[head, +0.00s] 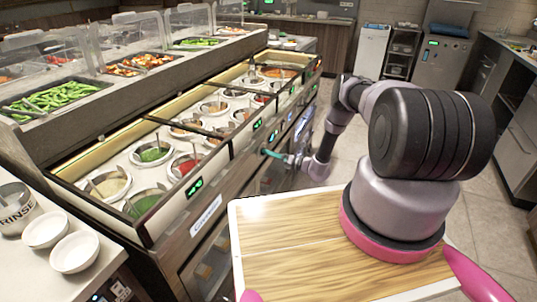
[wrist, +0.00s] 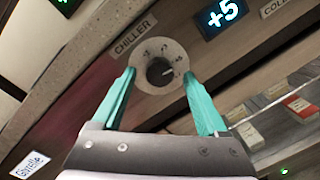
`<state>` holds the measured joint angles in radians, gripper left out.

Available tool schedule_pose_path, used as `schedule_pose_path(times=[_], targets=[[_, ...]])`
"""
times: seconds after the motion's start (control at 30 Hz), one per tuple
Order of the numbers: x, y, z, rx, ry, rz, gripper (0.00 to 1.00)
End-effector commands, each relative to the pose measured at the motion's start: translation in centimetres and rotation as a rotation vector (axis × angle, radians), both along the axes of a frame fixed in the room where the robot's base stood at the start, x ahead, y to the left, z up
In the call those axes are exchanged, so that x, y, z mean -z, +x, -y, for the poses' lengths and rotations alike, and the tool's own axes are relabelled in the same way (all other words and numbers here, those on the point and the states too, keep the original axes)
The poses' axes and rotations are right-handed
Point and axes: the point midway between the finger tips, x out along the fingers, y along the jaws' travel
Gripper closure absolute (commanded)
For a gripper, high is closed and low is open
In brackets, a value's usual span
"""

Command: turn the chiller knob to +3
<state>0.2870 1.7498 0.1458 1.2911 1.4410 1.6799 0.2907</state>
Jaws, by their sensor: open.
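The chiller knob (wrist: 160,72) is a dark round knob on a pale round dial plate, under the label "CHILLER" (wrist: 135,35) in the wrist view. A display (wrist: 221,15) to its upper right reads "+5" in cyan. My gripper (wrist: 159,76) has two teal fingers, open, one on each side of the dial. No clear contact with the knob shows. The numbers on the dial are too small to read surely. In the head view my gripper (head: 276,154) is at the counter front, and the knob cannot be made out there.
The sauce counter front (head: 215,203) runs along my left, with sauce wells (head: 151,153) on top and several green displays. To the right of the knob in the wrist view is a glass-fronted compartment with small boxes (wrist: 249,134). Open floor (head: 491,222) lies to the right.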

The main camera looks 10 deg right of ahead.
Motion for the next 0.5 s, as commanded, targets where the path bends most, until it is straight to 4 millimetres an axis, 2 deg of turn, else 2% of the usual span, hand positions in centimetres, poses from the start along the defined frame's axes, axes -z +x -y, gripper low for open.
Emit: schedule_pose_path(times=[0.13,0.43,0.5], targets=[[0.02,0.65,-0.86,-0.001,-0.001,0.000,0.24],[0.00,0.80,-0.97,0.000,0.000,0.000,0.24],[0.00,0.80,-0.96,0.000,0.000,0.000,0.51]])
